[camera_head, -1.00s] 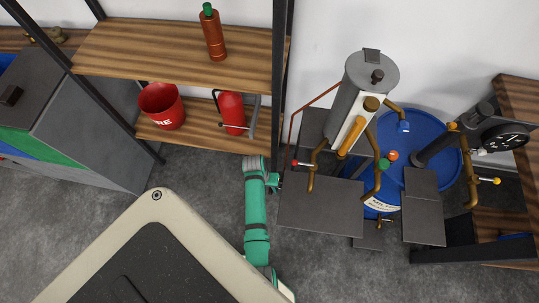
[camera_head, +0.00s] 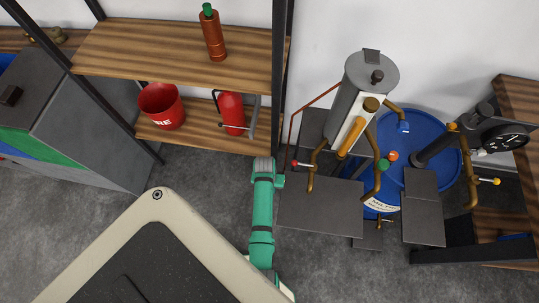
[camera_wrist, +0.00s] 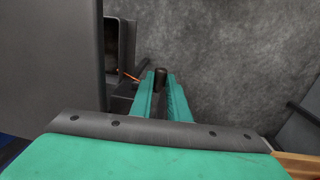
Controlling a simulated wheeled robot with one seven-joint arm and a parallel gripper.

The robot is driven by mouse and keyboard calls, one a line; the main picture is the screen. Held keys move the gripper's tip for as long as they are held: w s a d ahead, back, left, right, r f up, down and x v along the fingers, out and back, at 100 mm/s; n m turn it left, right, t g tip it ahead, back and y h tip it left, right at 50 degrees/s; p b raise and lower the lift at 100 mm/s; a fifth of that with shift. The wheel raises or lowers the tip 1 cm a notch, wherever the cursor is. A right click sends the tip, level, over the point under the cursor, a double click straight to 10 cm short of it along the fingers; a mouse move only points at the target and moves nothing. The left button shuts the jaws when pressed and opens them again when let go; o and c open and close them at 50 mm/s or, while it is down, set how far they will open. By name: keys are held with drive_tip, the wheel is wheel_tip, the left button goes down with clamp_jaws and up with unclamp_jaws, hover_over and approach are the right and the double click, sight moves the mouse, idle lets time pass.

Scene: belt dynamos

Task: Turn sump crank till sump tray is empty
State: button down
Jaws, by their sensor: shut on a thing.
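In the wrist view, my gripper (camera_wrist: 159,88) has its two green fingers closed around a dark upright knob (camera_wrist: 160,73), which looks like the handle of the sump crank. The crank's arm is mostly hidden. Just left of the fingers is a dark open box (camera_wrist: 121,42), possibly the sump tray; its inside is in shadow and I cannot tell whether anything is in it. A thin orange piece (camera_wrist: 128,77) lies between the box and the fingers. In the head view my fingers and the crank are hidden.
A grey platform (camera_head: 320,205) stands right of my arm, below a grey cylinder (camera_head: 345,115) with brass pipes. A blue drum (camera_head: 430,135) is behind it. Shelves with a red bucket (camera_head: 162,106) and a fire extinguisher (camera_head: 232,113) stand at the back.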

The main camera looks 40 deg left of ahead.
drive_tip(key=shift+w+d+r+g+y, duration=0.2)
drive_tip(key=shift+d+r+g+y, duration=0.15)
drive_tip(key=shift+y, duration=0.25)
drive_tip(key=c, duration=1.7)
unclamp_jaws()
